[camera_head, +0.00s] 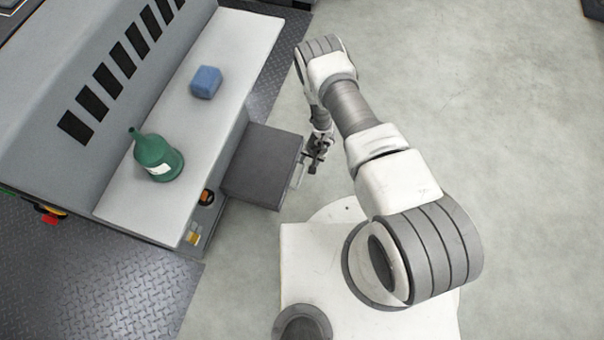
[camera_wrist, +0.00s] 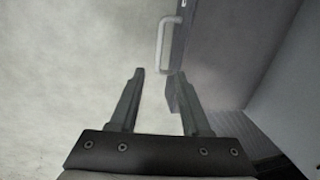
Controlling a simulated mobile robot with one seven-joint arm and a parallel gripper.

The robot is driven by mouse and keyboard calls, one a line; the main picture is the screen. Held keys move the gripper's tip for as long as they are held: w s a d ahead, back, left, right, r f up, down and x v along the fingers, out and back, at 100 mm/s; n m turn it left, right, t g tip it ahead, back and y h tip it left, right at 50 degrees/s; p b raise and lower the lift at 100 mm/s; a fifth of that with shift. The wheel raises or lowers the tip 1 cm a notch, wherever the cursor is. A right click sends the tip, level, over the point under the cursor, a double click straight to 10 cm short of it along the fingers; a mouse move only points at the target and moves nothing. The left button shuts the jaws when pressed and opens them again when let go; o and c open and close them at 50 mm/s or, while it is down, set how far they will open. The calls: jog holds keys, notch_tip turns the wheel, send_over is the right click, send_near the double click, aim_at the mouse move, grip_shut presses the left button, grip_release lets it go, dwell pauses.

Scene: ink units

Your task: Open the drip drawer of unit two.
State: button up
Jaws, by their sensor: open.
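A dark grey drawer (camera_head: 262,165) stands out from the front of the grey machine, below its white ledge. Its top is a plain dark surface; I cannot see inside it. A pale bar handle (camera_head: 298,176) is on its outer face, and the handle (camera_wrist: 162,42) also shows at the top of the wrist view beside the dark drawer face (camera_wrist: 183,40). My gripper (camera_head: 316,158) is just off that face, near the handle. In the wrist view my gripper (camera_wrist: 159,73) is open, with nothing seen between its fingers; the handle lies beyond the fingertips. No unit number is readable.
A green bottle (camera_head: 157,158) and a blue block (camera_head: 206,82) stand on the white ledge (camera_head: 130,205). An orange-and-black control (camera_head: 206,196) and a yellow label (camera_head: 193,236) are on the machine front.

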aim_at(301, 176)
jog(key=f+b, duration=0.3)
jog(key=f, duration=0.1)
jog(key=a+f+b, duration=0.1)
jog(key=f+b, duration=0.2)
jog(key=f, duration=0.2)
jog(key=a+f+b, duration=0.1)
jog(key=f+b, duration=0.2)
jog(key=f, duration=0.1)
jog(key=shift+w+a+f, duration=0.15)
jog(key=shift+w+f, duration=0.1)
jog(key=shift+w, duration=0.15)
jog(key=shift+c, duration=0.3)
grip_shut()
dwell(0.6)
